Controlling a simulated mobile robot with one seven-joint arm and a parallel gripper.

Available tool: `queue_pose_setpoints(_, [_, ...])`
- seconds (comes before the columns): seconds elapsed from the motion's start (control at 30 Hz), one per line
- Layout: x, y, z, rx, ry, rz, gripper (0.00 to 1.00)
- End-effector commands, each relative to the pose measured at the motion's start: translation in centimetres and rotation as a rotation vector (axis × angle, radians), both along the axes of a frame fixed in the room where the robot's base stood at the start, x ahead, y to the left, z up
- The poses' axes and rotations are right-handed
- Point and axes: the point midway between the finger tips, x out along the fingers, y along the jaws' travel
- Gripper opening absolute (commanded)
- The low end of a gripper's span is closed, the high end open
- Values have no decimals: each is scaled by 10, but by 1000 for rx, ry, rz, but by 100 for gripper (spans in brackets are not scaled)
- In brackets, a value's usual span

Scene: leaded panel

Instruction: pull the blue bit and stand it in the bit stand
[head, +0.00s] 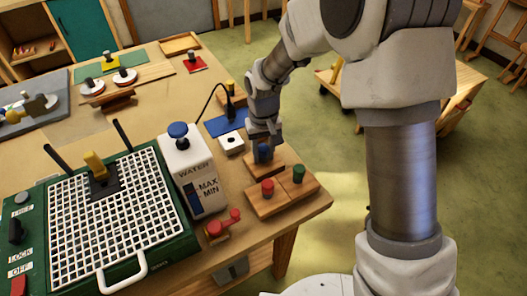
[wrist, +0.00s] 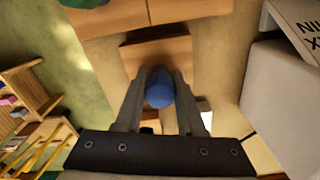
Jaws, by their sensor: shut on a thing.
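The blue bit (head: 264,154) is between the fingers of my gripper (head: 263,143), at a wooden block (head: 256,170) near the table's right edge. In the wrist view my gripper (wrist: 159,80) is shut on the blue bit (wrist: 159,92), whose rounded blue top shows between the fingers. The wooden block (wrist: 150,50) lies below and beyond it. I cannot tell whether the bit's lower end is in the block or above it. A small white block with a dark hole (head: 232,148) sits just left of my gripper; it may be the bit stand.
A red knob (head: 267,187) and a green knob (head: 299,173) stand in wooden blocks nearer the front. A white water tank (head: 186,160) with a blue cap and a green gridded machine (head: 115,215) stand left. A blue mat (head: 226,122) lies behind.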

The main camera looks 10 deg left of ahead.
Motion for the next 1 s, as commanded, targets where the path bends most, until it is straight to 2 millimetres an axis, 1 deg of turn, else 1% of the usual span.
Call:
queue_pose_setpoints(0.03, [0,0,-2,0,0,0,0])
queue_pose_setpoints(0.07, [0,0,-1,0,0,0,42])
queue_pose_setpoints(0.1, [0,0,-1,0,0,0,49])
queue_pose_setpoints(0.23, [0,0,-1,0,0,0,72])
queue_pose_setpoints(0.53, [0,0,0,0,0,0,73])
queue_pose_setpoints(0.67, [1,0,9,1,-3,0,73])
queue_pose_setpoints(0.77, [1,0,26,2,-6,-1,73])
queue_pose_setpoints(0.87, [1,0,49,2,-6,-1,73])
queue_pose_setpoints(1.0, [1,0,85,3,-6,0,73])
